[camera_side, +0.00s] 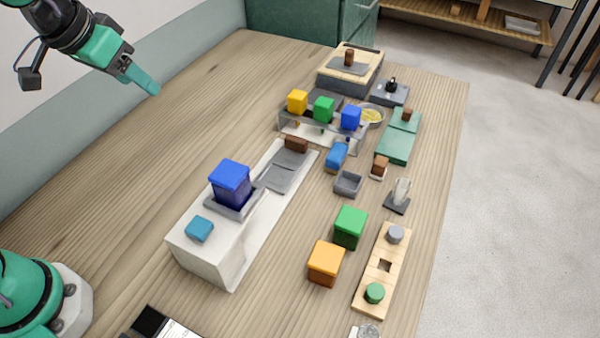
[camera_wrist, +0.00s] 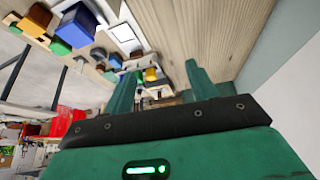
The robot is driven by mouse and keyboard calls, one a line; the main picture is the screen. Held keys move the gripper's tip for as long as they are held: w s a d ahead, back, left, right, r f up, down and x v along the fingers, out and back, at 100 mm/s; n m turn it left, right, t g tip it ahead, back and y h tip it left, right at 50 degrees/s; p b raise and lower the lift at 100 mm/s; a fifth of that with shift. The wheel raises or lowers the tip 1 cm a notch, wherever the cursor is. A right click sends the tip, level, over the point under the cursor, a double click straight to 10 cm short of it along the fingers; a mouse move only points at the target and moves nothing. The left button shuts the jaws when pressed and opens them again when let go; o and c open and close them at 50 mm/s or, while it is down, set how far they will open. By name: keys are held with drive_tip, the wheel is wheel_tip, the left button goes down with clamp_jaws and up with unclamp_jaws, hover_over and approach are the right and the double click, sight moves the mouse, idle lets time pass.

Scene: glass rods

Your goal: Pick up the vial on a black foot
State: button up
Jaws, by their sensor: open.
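The vial (camera_side: 402,190) is a small, pale, clear upright piece on a black foot (camera_side: 396,207). In the side view it stands right of the table's middle, near the right edge. My gripper (camera_side: 152,88) hangs high at the upper left, far from the vial, with nothing held. In the wrist view my gripper (camera_wrist: 160,82) shows two green fingers spread apart with an empty gap. I cannot make out the vial in the wrist view.
A small grey tray (camera_side: 348,184) and a brown block (camera_side: 379,166) lie left of the vial. A wooden board with pegs (camera_side: 368,285) and a green block (camera_side: 350,227) stand in front. A white stand with a blue box (camera_side: 230,184) is further left. The table's left side is clear.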

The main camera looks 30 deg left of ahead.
drive_tip(key=w+d+m, duration=0.1)
drive_tip(key=w+d, duration=0.8)
drive_tip(key=m+g+h, duration=0.2)
drive_tip(key=m+h, duration=0.1)
approach(403, 183)
drive_tip(key=s, duration=0.1)
drive_tip(key=shift+d+x, duration=0.15)
drive_tip(key=shift+x, duration=0.75)
drive_tip(key=shift+d+x, duration=0.15)
drive_tip(key=shift+x, duration=0.75)
drive_tip(key=shift+s, duration=0.1)
drive_tip(key=shift+w+x, duration=0.2)
drive_tip(key=shift+x, duration=2.25)
drive_tip(key=shift+c, duration=0.3)
drive_tip(key=c, duration=1.2)
